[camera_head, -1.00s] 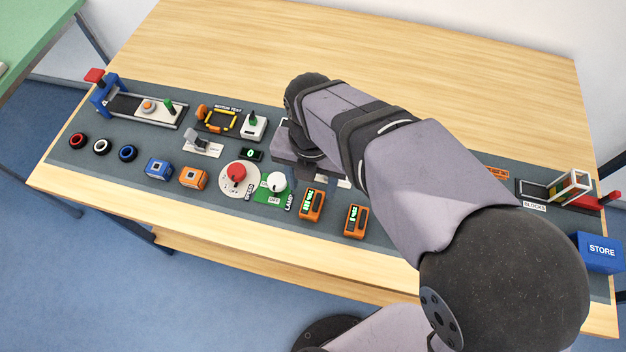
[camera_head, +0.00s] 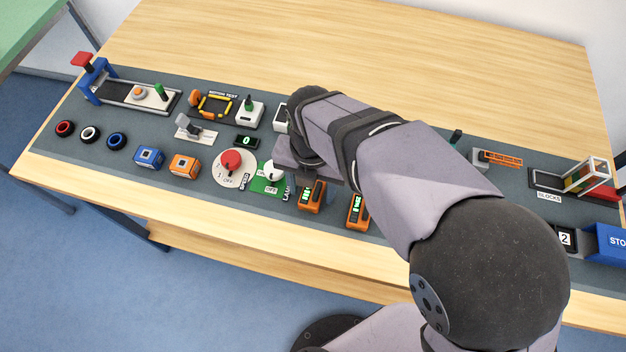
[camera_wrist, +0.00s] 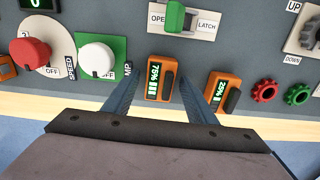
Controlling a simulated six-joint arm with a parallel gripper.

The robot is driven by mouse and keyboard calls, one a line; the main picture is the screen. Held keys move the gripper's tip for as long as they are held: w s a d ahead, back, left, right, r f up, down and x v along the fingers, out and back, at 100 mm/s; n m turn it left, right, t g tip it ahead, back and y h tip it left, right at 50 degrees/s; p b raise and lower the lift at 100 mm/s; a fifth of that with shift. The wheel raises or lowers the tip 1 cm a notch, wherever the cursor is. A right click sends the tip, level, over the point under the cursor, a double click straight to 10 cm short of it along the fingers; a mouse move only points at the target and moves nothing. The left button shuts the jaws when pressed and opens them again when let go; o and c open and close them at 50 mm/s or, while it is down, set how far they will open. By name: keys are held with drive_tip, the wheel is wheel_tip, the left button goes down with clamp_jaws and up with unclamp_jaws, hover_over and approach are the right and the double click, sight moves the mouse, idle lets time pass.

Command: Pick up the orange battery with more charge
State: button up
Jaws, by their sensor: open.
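Two orange batteries with green displays stand near the front edge of the mat. In the wrist view, the left battery (camera_wrist: 153,82) reads about 75% with several green bars; it also shows in the head view (camera_head: 311,198). The right battery (camera_wrist: 219,93) reads about 25% with fewer bars; it also shows in the head view (camera_head: 357,214). My gripper (camera_wrist: 159,90) is open and empty, with one finger on each side of the left battery in the wrist view. Whether the fingers are down at its height I cannot tell. The fingertips are hidden in the head view.
Left of the batteries are a white lamp knob (camera_wrist: 96,58) on a green plate and a red speed knob (camera_wrist: 30,52). A green latch switch (camera_wrist: 174,16) lies behind. Red (camera_wrist: 265,91) and green (camera_wrist: 298,95) gears lie to the right.

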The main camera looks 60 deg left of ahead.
sight(312, 191)
drive_tip(key=shift+c, duration=0.4)
drive_tip(key=c, duration=0.9)
wheel_tip(312, 191, up, 8)
drive_tip(key=p, duration=0.7)
drive_tip(key=shift+f, duration=0.2)
drive_tip(key=shift+a, duration=0.1)
